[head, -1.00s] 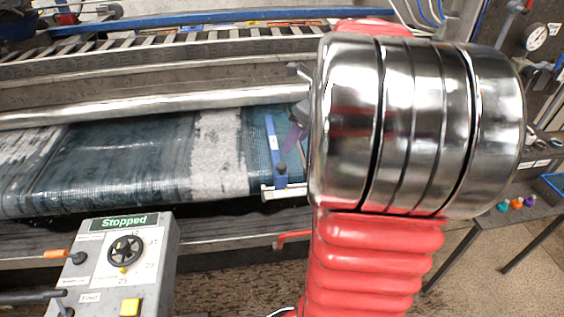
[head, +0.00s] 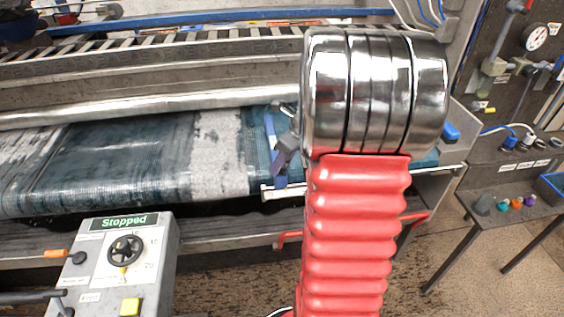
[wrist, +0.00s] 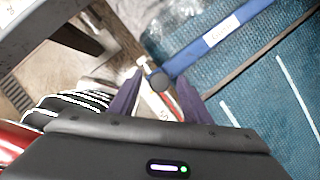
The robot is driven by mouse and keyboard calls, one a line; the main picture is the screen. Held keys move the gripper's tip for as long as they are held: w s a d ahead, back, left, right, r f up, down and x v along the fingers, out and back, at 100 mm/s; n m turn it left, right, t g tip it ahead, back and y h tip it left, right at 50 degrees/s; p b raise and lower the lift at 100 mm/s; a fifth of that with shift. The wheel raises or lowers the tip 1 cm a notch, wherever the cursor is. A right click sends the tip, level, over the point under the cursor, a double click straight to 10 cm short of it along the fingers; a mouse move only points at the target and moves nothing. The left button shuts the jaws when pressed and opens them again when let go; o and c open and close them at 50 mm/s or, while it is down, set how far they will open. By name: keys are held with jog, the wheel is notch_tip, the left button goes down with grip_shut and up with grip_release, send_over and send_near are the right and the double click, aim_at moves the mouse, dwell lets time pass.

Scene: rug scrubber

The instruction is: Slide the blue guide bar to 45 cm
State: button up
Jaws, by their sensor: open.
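The blue guide bar (head: 270,137) lies across the teal rug bed near its right part, partly hidden by my gripper in the head view. In the wrist view the guide bar (wrist: 224,35) runs up to the right and carries a white label. A dark round knob (wrist: 157,79) sits at its near end, by a pale scale rail (wrist: 150,97). My gripper's purple fingers (wrist: 158,76) are open, one on each side of the knob; I cannot tell whether they touch it. The gripper also shows in the head view (head: 286,150). The rail's position reading is not legible.
A control box (head: 105,265) reading "Stopped" stands at the front left. A rug (head: 110,165) lies on the bed under a metal roller (head: 150,108). A small side table (head: 510,205) with coloured knobs stands at the right. A red handle (head: 290,237) sits below the rail.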

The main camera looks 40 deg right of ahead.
grip_shut()
dwell(0.5)
